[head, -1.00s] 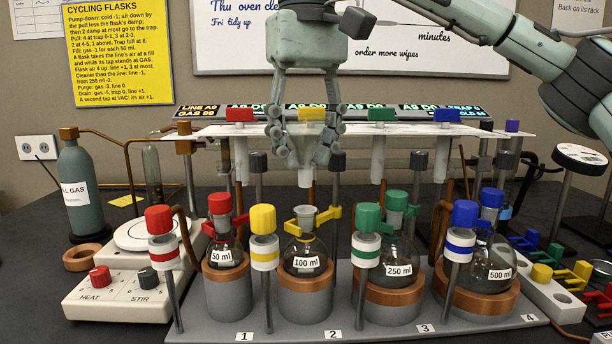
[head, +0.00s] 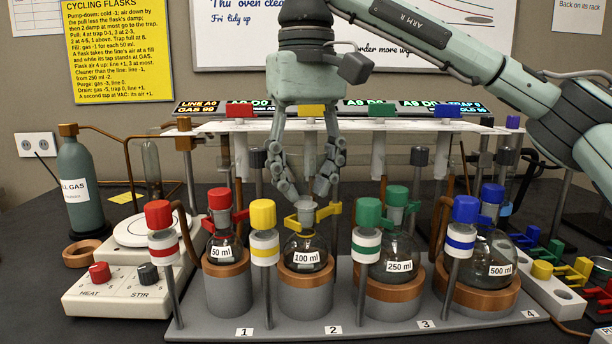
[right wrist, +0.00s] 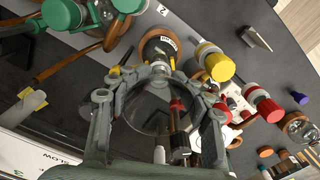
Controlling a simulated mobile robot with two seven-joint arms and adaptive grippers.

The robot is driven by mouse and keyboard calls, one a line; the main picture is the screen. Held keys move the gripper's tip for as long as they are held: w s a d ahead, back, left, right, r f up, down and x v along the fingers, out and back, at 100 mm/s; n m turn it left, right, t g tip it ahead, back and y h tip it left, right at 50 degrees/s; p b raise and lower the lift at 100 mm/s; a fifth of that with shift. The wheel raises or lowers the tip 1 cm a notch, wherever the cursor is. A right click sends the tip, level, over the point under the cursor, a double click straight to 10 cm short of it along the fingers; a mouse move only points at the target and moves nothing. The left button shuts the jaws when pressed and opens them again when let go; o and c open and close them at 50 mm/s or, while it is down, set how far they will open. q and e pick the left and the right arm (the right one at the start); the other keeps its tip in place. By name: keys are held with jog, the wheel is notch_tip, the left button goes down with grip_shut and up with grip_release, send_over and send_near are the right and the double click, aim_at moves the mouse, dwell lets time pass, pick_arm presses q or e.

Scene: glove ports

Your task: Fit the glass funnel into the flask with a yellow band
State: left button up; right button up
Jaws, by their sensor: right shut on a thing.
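The 100 ml flask (head: 306,255) stands in the copper-rimmed holder at place 2, with a yellow clip at its neck and yellow marking low on its glass. My right gripper (head: 306,190) points down just above its neck. It is shut on the clear glass funnel (right wrist: 150,110), whose bowl shows between the fingers in the right wrist view. In the head view the bowl is hard to see, and the funnel's frosted lower end (head: 305,205) lines up with the flask mouth. I cannot tell how far it is inside. My left gripper is not in view.
The 50 ml flask (head: 225,247) and 250 ml flask (head: 398,260) flank it closely. A yellow-capped tap (head: 263,213) stands at its front left. The glass line with coloured taps runs behind. A hot plate (head: 125,285) is at the left.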

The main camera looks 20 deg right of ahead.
aim_at(306, 179)
jog(key=o, duration=1.2)
jog(key=shift+c, duration=0.2)
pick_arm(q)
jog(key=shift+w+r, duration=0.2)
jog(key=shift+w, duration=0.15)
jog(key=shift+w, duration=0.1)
pick_arm(e)
jog(key=shift+r, duration=0.85)
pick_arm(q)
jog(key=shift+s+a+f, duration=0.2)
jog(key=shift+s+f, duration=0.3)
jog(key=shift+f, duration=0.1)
pick_arm(e)
notch_tip(306, 179, up, 12)
jog(key=shift+f, duration=0.25)
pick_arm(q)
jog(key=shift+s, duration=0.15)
pick_arm(e)
jog(key=shift+f, duration=0.15)
